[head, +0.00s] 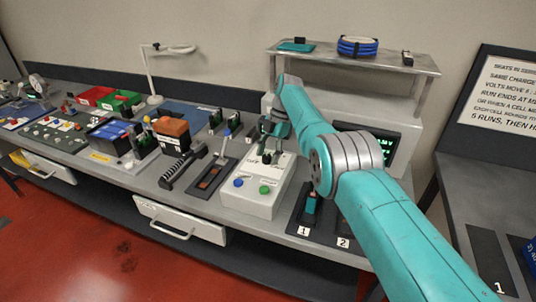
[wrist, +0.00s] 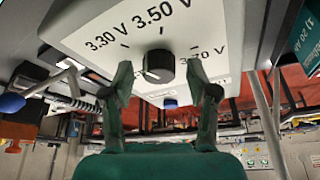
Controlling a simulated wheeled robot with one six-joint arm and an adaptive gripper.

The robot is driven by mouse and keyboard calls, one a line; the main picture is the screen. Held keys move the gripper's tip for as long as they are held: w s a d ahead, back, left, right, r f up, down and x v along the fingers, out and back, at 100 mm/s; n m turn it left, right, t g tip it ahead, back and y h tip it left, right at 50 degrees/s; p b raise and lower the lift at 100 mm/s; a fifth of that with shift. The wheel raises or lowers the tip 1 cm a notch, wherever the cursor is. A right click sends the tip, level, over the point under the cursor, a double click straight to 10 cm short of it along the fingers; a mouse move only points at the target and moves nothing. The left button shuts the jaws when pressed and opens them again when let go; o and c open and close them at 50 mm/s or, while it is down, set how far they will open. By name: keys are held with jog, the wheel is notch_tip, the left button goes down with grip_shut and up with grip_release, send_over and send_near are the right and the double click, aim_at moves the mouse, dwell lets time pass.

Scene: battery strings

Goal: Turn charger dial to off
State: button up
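The charger (head: 243,203) is a pale box on the bench in the head view, with a blue button and a green button on its front. Its black round dial (wrist: 158,66) shows in the wrist view, below a 3.50 V mark, with 3.30 V to its left and a partly hidden 3.70 V to its right. A short pale line marks the dial's lower left. In the head view my gripper (head: 270,145) is over the charger's back part.
A lever switch (head: 213,178) stands left of the charger. Slots labelled 1 and 2 lie to its right, one holding a teal piece (head: 310,204). A screen (head: 372,143) sits behind my arm, under a raised shelf (head: 352,57). Trays and batteries fill the left bench.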

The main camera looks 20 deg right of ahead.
aim_at(268, 155)
jog(key=shift+r, duration=0.15)
notch_tip(268, 155, up, 10)
dwell(0.5)
jog(key=shift+f, duration=0.2)
